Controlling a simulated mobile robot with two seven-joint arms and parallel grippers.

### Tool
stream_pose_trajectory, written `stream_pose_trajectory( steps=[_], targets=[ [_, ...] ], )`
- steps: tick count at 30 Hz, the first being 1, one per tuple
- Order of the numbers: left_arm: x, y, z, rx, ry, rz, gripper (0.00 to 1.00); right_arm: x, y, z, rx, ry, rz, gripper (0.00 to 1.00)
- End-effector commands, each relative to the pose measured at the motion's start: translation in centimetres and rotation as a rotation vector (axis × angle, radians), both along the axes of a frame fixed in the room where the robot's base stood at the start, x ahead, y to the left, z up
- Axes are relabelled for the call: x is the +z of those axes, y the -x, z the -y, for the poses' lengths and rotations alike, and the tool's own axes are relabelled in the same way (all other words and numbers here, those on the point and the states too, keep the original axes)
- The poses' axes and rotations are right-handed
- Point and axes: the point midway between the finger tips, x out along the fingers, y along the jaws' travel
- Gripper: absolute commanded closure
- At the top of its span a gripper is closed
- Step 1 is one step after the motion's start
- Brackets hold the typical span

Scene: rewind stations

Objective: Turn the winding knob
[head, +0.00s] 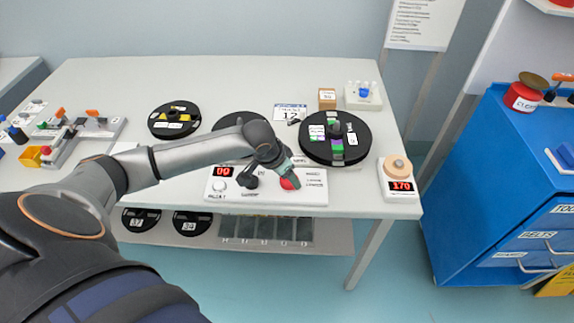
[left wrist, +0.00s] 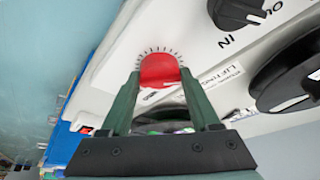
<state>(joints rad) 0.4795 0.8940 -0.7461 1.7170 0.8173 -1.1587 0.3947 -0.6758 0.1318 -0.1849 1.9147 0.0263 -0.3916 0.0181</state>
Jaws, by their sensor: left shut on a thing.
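A red knob (head: 288,184) sits on a white control panel (head: 270,199) at the table's front edge. My left gripper (head: 288,177) reaches it from above and partly hides it. In the left wrist view the red knob (left wrist: 158,70) lies between the two green fingers of my left gripper (left wrist: 159,82), which is shut on it. Tick marks ring the knob on the white panel. A black knob (head: 247,179) stands left of it, with IN and OUT labels in the wrist view. The panel display (head: 222,171) reads 00. My right gripper is not in view.
A loaded black reel (head: 349,151) stands behind the panel, and another black reel (head: 174,118) lies at the left. A device with a red display (head: 403,186) reading 170 stands at the right corner. A blue cabinet (head: 479,190) is beyond it.

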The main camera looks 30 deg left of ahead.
Motion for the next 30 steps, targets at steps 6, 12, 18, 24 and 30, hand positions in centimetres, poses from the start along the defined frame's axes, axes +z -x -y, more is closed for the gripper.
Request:
stream_pose_trajectory(
  steps=[6,12,18,24,30],
  targets=[
    [0.16,-0.01,0.07,0.067,0.001,0.002,0.93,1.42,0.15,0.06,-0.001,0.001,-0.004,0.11],
    [0.02,-0.05,0.05,0.071,0.001,0.003,0.93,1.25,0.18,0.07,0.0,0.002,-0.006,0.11],
    [0.04,-0.05,0.05,0.07,0.002,0.004,0.27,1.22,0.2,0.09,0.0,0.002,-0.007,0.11],
    [0.02,-0.02,0.05,0.069,0.001,0.003,0.09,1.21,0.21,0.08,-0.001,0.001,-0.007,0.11],
    [0.05,-0.01,0.03,0.069,0.001,0.002,0.09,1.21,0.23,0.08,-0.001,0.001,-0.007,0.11]
  ],
)
